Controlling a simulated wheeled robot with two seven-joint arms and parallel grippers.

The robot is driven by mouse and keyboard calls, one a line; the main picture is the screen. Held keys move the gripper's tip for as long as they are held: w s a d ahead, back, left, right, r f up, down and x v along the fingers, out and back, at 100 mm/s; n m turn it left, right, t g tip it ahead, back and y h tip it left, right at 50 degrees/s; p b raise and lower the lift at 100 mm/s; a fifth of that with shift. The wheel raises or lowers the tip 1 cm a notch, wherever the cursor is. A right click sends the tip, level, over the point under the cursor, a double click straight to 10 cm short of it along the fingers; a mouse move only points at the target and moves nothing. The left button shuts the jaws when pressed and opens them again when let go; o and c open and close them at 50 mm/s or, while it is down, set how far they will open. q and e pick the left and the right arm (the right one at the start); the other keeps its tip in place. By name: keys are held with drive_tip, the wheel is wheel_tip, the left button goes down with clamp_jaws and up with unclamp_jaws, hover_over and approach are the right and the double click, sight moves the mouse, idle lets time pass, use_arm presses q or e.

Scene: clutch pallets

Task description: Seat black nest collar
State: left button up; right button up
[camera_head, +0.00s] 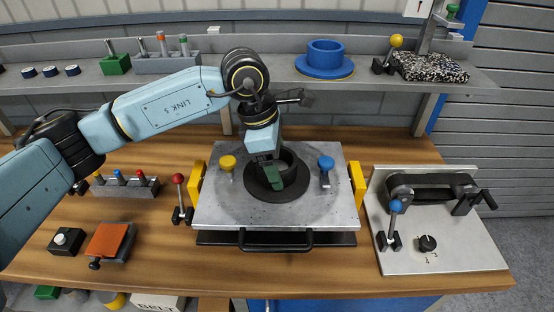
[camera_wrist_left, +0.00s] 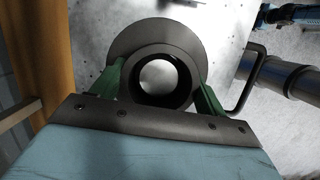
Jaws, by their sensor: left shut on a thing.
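The black collar (camera_head: 297,184), a wide flange with a raised round neck, is at the middle of the grey metal plate (camera_head: 218,208). My left gripper (camera_head: 273,178) points down over it, with green fingers. In the left wrist view the fingers are on opposite sides of the neck of the collar (camera_wrist_left: 150,42), and the gripper (camera_wrist_left: 160,88) is shut on it. A bright round spot shows through the bore. The flange looks level and close to the plate; whether it lies flush I cannot tell. My right gripper is not in view.
Yellow blocks (camera_head: 357,184) flank the plate, with a yellow knob (camera_head: 228,163) and a blue knob (camera_head: 326,163) on it. A red-knobbed lever (camera_head: 179,180) stands left. A black handle (camera_head: 275,246) runs along the front. A belt unit (camera_head: 440,225) is at right. A shelf (camera_head: 210,85) runs behind.

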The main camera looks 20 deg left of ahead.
use_arm(q)
drive_tip(key=o, duration=1.3)
drive_tip(key=shift+c, duration=0.2)
drive_tip(key=shift+r+p, duration=1.65)
drive_tip(key=shift+r, duration=1.9)
